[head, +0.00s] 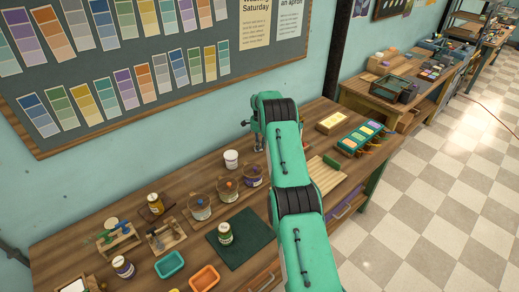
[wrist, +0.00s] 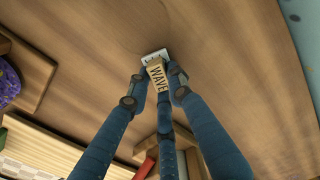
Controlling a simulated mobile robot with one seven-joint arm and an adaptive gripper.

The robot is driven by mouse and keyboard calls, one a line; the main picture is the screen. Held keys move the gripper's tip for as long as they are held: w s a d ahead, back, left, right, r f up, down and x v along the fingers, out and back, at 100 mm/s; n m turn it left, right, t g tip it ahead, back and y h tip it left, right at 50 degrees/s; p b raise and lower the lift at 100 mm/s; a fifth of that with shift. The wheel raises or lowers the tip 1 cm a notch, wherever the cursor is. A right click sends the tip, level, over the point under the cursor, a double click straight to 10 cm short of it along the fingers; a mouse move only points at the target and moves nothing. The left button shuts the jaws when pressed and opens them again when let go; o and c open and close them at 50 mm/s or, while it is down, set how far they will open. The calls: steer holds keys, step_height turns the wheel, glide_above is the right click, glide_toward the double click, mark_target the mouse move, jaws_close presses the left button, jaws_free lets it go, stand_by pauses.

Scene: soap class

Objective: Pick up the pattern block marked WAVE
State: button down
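The pattern block marked WAVE (wrist: 158,78) shows in the wrist view, a small tan block with dark letters and a pale patterned end. My gripper (wrist: 159,72) has its blue fingers closed in around it, with dark fingertips against its left and right sides and a third finger reaching it from below. I cannot tell whether the block still touches the table. In the head view my gripper (head: 259,145) is low over the back of the wooden table, partly behind my green arm, and the block is hidden there.
On the table (head: 110,212) are a white tub (head: 231,159), glass jars (head: 200,207), a dark green mat (head: 262,240) with a can, and orange (head: 205,279) and teal (head: 170,264) trays. A ridged wooden board (head: 323,174) lies right of my arm. Bare wood surrounds the block.

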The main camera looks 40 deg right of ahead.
stand_by(0.6)
steer(key=shift+r, duration=1.75)
steer(key=s+a, duration=0.3)
steer(key=s, duration=0.1)
steer(key=s+a+r, duration=0.1)
steer(key=s+a, duration=0.1)
steer(key=s, duration=0.3)
steer(key=s+a+p, duration=0.1)
steer(key=s+a, duration=0.2)
steer(key=s, duration=0.1)
steer(key=shift+s+a+r, duration=0.15)
steer(key=shift+s+a, duration=0.1)
steer(key=shift+a, duration=0.05)
